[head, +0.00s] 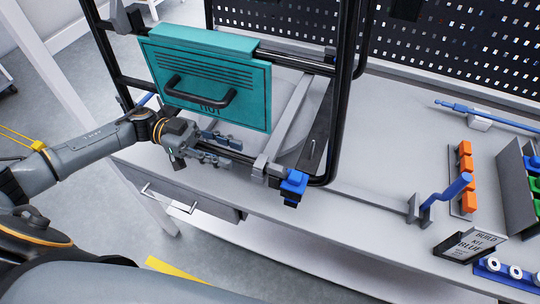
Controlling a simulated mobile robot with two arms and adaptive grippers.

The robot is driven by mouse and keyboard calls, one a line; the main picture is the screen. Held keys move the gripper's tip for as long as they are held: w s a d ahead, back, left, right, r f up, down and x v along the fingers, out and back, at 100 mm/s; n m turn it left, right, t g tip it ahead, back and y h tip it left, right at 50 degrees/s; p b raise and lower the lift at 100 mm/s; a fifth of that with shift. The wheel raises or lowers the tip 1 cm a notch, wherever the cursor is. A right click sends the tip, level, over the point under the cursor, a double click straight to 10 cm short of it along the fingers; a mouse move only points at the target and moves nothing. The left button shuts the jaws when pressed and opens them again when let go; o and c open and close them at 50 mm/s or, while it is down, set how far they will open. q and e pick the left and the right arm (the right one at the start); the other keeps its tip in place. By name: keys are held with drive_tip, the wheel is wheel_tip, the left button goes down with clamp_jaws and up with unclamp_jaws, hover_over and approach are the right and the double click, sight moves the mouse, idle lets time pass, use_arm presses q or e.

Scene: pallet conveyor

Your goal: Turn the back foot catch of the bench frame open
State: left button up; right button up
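The bench frame is a black tubular frame (348,90) standing on the grey bench, with a teal panel (205,72) with a black handle on it. A blue catch (293,186) sits at its near right foot. A small blue piece (146,99) shows at the frame's left side, partly hidden; I cannot tell if it is the back foot catch. My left gripper (217,148) is open, its fingers apart and pointing right, below the panel and close to the frame's dark lower rail. I cannot tell if it touches the rail. My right gripper is out of view.
A blue lever (453,189) stands on the bench to the right, near orange blocks (465,165) and a sign (466,245). A blue rod (485,114) lies behind. A perforated board (460,45) closes off the back. A drawer (185,195) is under the bench's front edge.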

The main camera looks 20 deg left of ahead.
sight(269, 165)
use_arm(q)
drive_tip(key=d, duration=0.2)
drive_tip(key=d+p, duration=0.1)
drive_tip(key=d, duration=0.2)
drive_tip(key=shift+s+d+r+p, duration=0.15)
drive_tip(key=shift+d+r+p, duration=0.1)
drive_tip(key=shift+d+p, duration=0.15)
drive_tip(key=d+p, duration=0.1)
drive_tip(key=d, duration=0.3)
drive_tip(key=shift+f, duration=0.2)
clamp_jaws()
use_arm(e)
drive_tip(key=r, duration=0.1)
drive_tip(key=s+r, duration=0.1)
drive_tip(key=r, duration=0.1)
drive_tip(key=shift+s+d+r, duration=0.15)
